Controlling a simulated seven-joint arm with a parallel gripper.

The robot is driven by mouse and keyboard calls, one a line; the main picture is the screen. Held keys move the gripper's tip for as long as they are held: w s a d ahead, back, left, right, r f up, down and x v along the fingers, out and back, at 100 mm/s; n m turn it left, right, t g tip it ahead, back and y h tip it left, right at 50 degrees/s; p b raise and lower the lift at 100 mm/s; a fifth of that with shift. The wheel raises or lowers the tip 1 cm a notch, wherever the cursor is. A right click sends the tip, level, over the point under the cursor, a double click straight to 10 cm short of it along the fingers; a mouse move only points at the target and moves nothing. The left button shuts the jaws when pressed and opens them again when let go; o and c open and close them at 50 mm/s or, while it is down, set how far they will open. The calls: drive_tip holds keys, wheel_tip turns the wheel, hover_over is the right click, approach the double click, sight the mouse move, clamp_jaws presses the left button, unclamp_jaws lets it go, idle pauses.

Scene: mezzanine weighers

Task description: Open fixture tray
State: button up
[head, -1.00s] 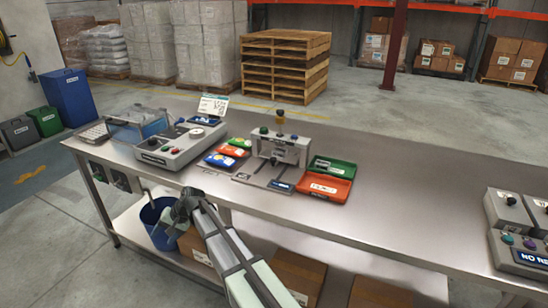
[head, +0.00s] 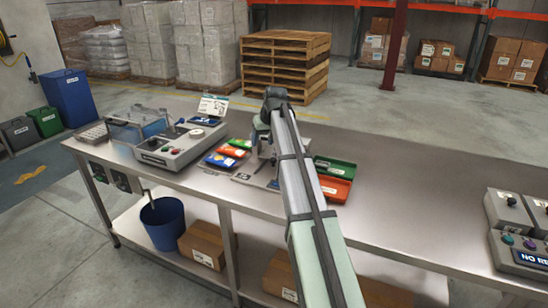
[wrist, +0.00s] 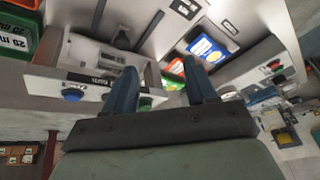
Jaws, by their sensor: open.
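The grey fixture (head: 262,166) stands mid-bench, largely hidden behind my arm in the head view. Its base reaches toward the bench's front edge; whether its tray is open or shut cannot be told. In the wrist view the fixture body (wrist: 95,55) lies at the left, with a blue button (wrist: 73,95) and a green button on its face. My gripper (wrist: 163,82) is open with nothing between its fingers. It is raised at the fixture, its left finger overlapping the fixture's face in the wrist view. In the head view the fingertips are not clear.
A grey weigher (head: 170,148) stands left of the fixture. Orange (head: 335,189) and green (head: 336,167) trays lie right of the fixture. Grey control boxes (head: 508,212) stand far right; the bench between is clear.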

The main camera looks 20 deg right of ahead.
drive_tip(key=s+d+r+h, duration=0.1)
drive_tip(key=d+r, duration=0.1)
drive_tip(key=d, duration=0.4)
approach(273, 159)
drive_tip(key=x, duration=0.8)
drive_tip(key=shift+s, duration=0.1)
clamp_jaws()
idle(0.3)
